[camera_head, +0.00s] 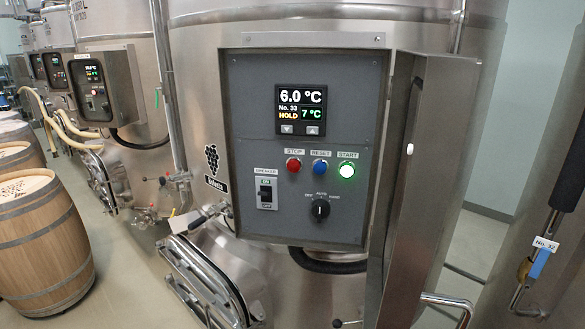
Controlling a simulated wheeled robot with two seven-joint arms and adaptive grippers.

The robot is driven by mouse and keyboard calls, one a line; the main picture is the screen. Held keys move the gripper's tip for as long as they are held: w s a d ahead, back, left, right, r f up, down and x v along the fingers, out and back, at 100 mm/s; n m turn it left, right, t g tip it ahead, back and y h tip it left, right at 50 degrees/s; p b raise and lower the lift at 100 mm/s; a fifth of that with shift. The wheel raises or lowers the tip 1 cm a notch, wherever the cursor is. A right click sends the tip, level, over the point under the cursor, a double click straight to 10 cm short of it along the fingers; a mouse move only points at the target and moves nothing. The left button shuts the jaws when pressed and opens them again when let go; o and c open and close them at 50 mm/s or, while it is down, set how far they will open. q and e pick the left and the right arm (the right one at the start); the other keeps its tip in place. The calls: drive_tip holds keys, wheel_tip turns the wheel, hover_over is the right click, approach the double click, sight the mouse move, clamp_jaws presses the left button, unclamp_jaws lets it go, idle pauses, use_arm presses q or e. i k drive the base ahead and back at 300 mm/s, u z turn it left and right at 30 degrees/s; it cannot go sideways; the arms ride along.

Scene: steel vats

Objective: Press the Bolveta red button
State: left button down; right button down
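The red button (293,165) sits under a STOP label on the grey control panel (250,100) of the nearest steel vat. A blue RESET button (320,166) and a lit green-white START button (347,170) are in the same row to its right. The display (301,110) above the buttons reads 6.0 °C, No. 33, HOLD 7 °C. Neither of my grippers is in view.
The panel's steel door (420,180) stands open on the right. A breaker switch (266,192) and a rotary knob (320,209) are below the buttons. More vats with panels (106,85) and wooden barrels (42,240) are at the left. A No. 32 tag (545,243) hangs at right.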

sight(294, 166)
drive_tip(key=u, duration=1.7)
drive_tip(key=k, duration=0.5)
drive_tip(key=z, duration=0.35)
